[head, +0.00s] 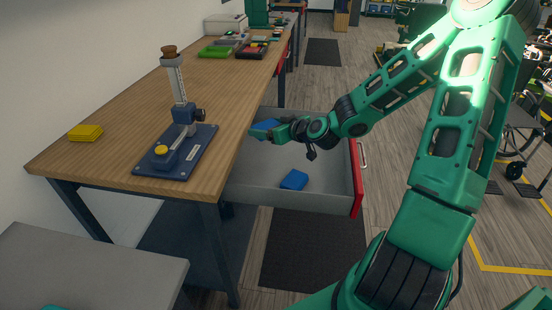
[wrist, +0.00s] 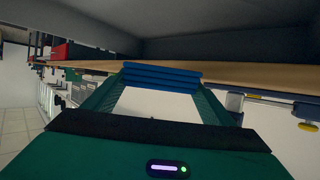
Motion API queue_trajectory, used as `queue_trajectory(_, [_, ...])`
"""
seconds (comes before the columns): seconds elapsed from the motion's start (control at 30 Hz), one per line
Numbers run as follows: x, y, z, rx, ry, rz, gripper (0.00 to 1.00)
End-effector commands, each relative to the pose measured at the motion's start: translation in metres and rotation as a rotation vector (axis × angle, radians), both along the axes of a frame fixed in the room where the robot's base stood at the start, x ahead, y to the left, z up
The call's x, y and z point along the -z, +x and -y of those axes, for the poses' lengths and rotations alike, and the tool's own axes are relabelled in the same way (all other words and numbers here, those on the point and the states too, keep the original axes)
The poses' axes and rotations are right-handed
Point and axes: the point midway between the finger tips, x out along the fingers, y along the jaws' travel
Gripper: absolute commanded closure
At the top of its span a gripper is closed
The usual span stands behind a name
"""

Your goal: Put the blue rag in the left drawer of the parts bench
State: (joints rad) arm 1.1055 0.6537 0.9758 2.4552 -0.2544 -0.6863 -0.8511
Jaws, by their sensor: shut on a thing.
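My gripper (head: 272,131) is shut on a blue rag (head: 263,124), a folded pad. In the wrist view the rag (wrist: 162,75) shows stacked folds between the two fingertips (wrist: 162,86). The gripper holds it over the back part of an open grey drawer with a red front (head: 357,178), close to the edge of the parts bench (head: 110,115). A second blue folded piece (head: 294,180) lies flat on the drawer floor, apart from the gripper. The drawer's far inside is partly hidden by my arm.
A blue-based press or gauge stand (head: 176,150) and a yellow block (head: 86,133) are on the bench top. Green and dark trays (head: 215,51) with small parts sit farther back. A grey table (head: 80,270) is at the lower left. A dark mat (head: 315,250) lies below the drawer.

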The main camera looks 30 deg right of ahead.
Motion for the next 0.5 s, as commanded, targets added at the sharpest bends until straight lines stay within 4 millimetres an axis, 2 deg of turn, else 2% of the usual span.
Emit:
queue_trajectory(0.1, [0.023,0.007,0.022,0.068,-0.002,-0.004,0.44])
queue_trajectory(0.23, [0.044,0.015,0.057,0.169,-0.006,-0.001,0.44])
queue_trajectory(0.33, [0.052,0.020,0.085,0.244,-0.008,0.002,0.44])
queue_trajectory(0.5, [0.050,0.028,0.130,0.353,-0.007,0.005,0.44])
